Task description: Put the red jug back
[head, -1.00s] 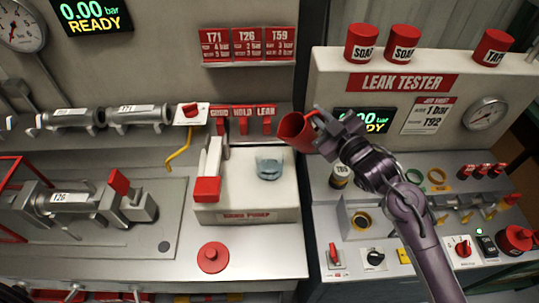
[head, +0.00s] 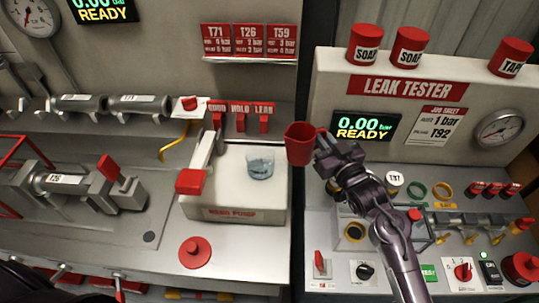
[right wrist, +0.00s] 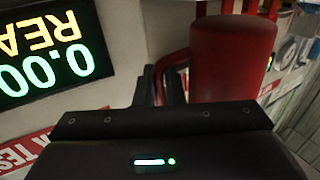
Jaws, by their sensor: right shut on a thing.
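The red jug (head: 300,146) is in my right gripper (head: 323,141), held by its handle on the jug's right side. It is roughly upright with its mouth up, in the air between the hand pump and the leak tester (head: 412,88). In the right wrist view the jug (right wrist: 232,62) is large, and its handle (right wrist: 168,66) runs down between the fingers (right wrist: 160,92). My left gripper is not in view.
Left of the held jug is the hand pump (head: 235,214) with a clear tub (head: 260,164) on it. A red knob-like disc (head: 195,252) sits on the bench in front. The leak tester's READY display (head: 366,125) is behind the gripper. Rings and fittings lie to the right.

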